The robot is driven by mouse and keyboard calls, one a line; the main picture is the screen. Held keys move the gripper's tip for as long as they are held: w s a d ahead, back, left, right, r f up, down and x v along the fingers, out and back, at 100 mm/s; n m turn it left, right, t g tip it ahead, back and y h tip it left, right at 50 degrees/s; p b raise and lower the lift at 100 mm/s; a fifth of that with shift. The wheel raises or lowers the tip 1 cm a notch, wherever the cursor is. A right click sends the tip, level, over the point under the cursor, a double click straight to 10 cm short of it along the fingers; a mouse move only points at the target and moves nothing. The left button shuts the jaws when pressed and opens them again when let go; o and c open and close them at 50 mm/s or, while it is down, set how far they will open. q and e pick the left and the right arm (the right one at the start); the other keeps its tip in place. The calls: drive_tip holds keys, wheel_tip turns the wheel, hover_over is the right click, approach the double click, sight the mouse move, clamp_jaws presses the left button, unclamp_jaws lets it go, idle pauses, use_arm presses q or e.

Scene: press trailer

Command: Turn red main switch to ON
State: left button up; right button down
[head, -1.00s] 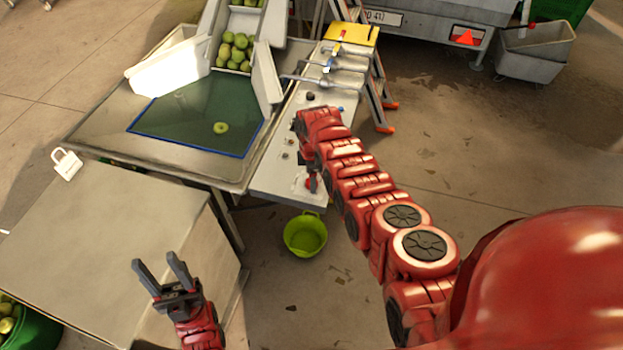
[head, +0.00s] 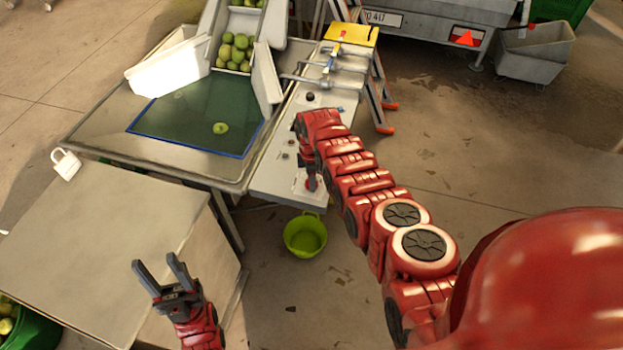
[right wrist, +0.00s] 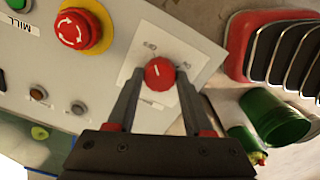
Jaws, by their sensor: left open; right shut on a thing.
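The red main switch (right wrist: 159,73) is a round red knob on a white plate with OFF and ON lettering. It shows in the right wrist view, on the grey control panel (right wrist: 200,42). My right gripper (right wrist: 160,80) has one dark finger on each side of the knob and is shut on it. A short pale mark shows on the knob; I cannot tell exactly which word it points at. My left gripper (head: 158,264) is open and empty beside the grey box.
A red and yellow emergency stop (right wrist: 80,30), a green button (right wrist: 17,3) and small dark knobs (right wrist: 78,107) sit on the panel. A lime bucket (head: 305,236) stands on the floor below. A grey box (head: 120,240) stands by my left gripper.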

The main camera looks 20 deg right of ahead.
drive_tip(key=shift+m, duration=0.3)
drive_tip(key=shift+f+m+b, duration=0.15)
drive_tip(key=shift+m+b, duration=0.15)
drive_tip(key=shift+m, duration=0.3)
drive_tip(key=shift+m+b, duration=0.5)
drive_tip(key=shift+m, duration=0.7)
drive_tip(key=m+b, duration=0.2)
drive_tip(key=m, duration=0.1)
drive_tip(key=shift+f+m, duration=0.1)
drive_tip(key=shift+m, duration=0.2)
drive_tip(key=m+b, duration=0.3)
drive_tip(key=m, duration=0.2)
drive_tip(key=shift+m+b, duration=0.3)
drive_tip(key=shift+b, duration=0.1)
drive_tip(key=shift+m+b, duration=1.25)
drive_tip(key=shift+m, duration=0.95)
